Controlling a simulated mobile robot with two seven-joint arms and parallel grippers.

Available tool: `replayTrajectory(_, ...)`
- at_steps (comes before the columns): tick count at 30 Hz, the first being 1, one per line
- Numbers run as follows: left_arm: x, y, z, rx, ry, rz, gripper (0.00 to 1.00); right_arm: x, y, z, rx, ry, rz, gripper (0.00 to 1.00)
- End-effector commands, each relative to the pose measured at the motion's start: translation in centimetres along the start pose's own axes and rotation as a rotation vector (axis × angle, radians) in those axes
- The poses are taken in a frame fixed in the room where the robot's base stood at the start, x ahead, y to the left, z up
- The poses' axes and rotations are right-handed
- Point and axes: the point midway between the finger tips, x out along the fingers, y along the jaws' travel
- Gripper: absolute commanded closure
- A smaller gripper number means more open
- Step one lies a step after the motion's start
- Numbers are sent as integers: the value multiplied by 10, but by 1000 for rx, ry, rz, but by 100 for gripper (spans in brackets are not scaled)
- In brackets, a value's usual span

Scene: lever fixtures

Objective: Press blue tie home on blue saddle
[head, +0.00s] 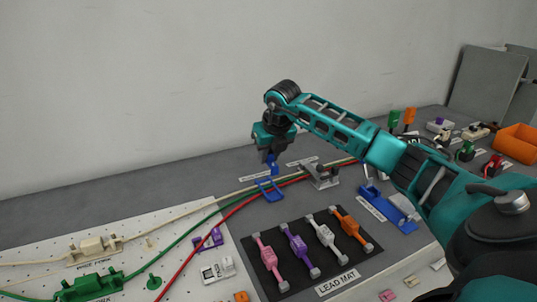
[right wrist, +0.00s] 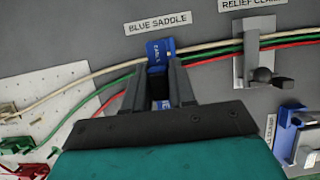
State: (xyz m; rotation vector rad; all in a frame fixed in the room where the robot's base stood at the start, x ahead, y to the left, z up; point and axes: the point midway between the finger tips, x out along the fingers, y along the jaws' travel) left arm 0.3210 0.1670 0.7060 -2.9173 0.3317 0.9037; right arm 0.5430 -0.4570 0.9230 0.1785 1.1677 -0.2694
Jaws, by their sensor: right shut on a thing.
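My right gripper (head: 271,154) is shut on the blue tie (head: 272,159), a small blue piece that hangs below its fingers in the head view. The blue saddle (head: 268,190) is a low blue frame on the bench, just below the tie, with a small gap visible between them. In the right wrist view the gripper's dark fingers (right wrist: 157,84) point toward the BLUE SADDLE label. A blue plate (right wrist: 160,48) with lettering shows just past the fingertips; I cannot tell whether it is tie or saddle. The fingers hide much of both. My left gripper is out of view.
White, green and red cables (right wrist: 215,52) run past the saddle. The relief clamp (head: 322,175) stands close to its right. The lead mat (head: 262,262) with several coloured leads lies in front. A white pegboard (head: 130,235) is at left. Blank wall is behind.

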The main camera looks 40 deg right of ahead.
Motion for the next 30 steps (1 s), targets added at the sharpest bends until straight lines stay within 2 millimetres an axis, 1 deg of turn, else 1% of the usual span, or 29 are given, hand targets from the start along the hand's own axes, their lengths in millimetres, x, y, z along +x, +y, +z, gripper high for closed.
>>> replayTrajectory(11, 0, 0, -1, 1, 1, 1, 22, -1, 0, 0, 4, -8, -1, 100)
replayTrajectory(19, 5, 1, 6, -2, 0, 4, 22, 14, 0, -6, 4, -7, -1, 100)
replayTrajectory(24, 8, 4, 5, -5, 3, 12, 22, 25, 0, -10, 4, -7, 0, 100)
replayTrajectory(30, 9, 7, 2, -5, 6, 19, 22, 28, 0, -12, 4, -8, 0, 100)
